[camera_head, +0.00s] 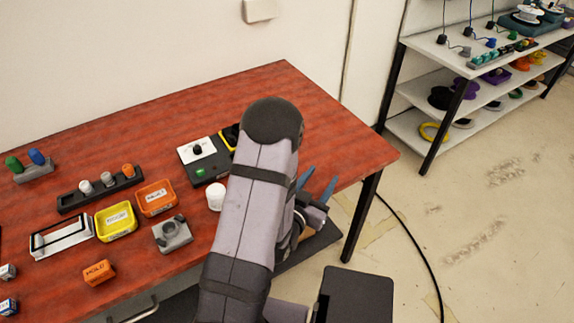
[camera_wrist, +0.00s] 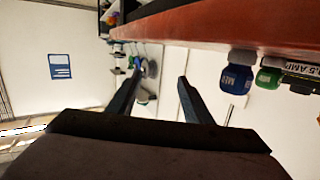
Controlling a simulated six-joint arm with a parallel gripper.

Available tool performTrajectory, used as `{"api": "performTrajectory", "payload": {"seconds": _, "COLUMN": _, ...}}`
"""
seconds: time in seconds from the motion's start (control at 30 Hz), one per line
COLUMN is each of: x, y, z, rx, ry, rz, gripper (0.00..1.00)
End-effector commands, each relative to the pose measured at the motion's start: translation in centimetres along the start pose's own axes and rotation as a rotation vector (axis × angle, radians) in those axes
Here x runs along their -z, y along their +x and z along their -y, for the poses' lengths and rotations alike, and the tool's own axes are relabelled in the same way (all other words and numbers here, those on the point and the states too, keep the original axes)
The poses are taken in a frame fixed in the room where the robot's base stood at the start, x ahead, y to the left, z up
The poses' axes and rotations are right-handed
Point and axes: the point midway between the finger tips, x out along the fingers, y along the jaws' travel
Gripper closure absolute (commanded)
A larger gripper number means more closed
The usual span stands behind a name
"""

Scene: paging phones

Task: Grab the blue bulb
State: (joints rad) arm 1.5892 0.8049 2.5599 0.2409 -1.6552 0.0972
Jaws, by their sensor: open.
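The blue bulb (camera_head: 36,157) stands upright in a grey holder (camera_head: 35,174) at the far left of the red table, beside a green bulb (camera_head: 13,164). In the wrist view, which looks upside down, a blue labelled piece (camera_wrist: 237,78) and a green one (camera_wrist: 268,78) show at the right; I cannot tell for sure that they are the same bulbs. My gripper (camera_head: 317,183) is near the table's right front edge, far from the bulb in the head view. Its jaws (camera_wrist: 160,77) are open, with nothing held between them.
Several items lie between: a dark rack (camera_head: 70,203) with white and orange pieces, an orange tray (camera_head: 155,209), a yellow tray (camera_head: 101,234), a grey block (camera_head: 172,234) and a white cup (camera_head: 215,203). The table's back right (camera_head: 330,110) is clear. Shelves (camera_head: 425,132) stand at the right.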

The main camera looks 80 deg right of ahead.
Motion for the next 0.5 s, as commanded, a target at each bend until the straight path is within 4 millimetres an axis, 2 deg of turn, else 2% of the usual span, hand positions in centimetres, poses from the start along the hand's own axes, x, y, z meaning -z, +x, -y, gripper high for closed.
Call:
{"api": "performTrajectory", "payload": {"seconds": 0.03, "x": 1.4, "y": -0.9, "z": 1.9, "rx": 0.060, "ry": 0.030, "rz": 0.029, "gripper": 0.54}}
{"api": "performTrajectory", "payload": {"seconds": 0.1, "x": 1.5, "y": -1.8, "z": 4.2, "rx": 0.140, "ry": 0.080, "rz": 0.064, "gripper": 0.54}}
{"api": "performTrajectory", "payload": {"seconds": 0.23, "x": 0.9, "y": -4.0, "z": 7.5, "rx": 0.253, "ry": 0.132, "rz": 0.134, "gripper": 0.54}}
{"api": "performTrajectory", "payload": {"seconds": 0.3, "x": -0.3, "y": -5.2, "z": 8.1, "rx": 0.275, "ry": 0.095, "rz": 0.162, "gripper": 0.54}}
{"api": "performTrajectory", "payload": {"seconds": 0.4, "x": -1.9, "y": -6.0, "z": 7.5, "rx": 0.265, "ry": 0.001, "rz": 0.171, "gripper": 0.54}}
{"api": "performTrajectory", "payload": {"seconds": 0.5, "x": -2.7, "y": -6.5, "z": 7.2, "rx": 0.258, "ry": -0.062, "rz": 0.173, "gripper": 0.54}}
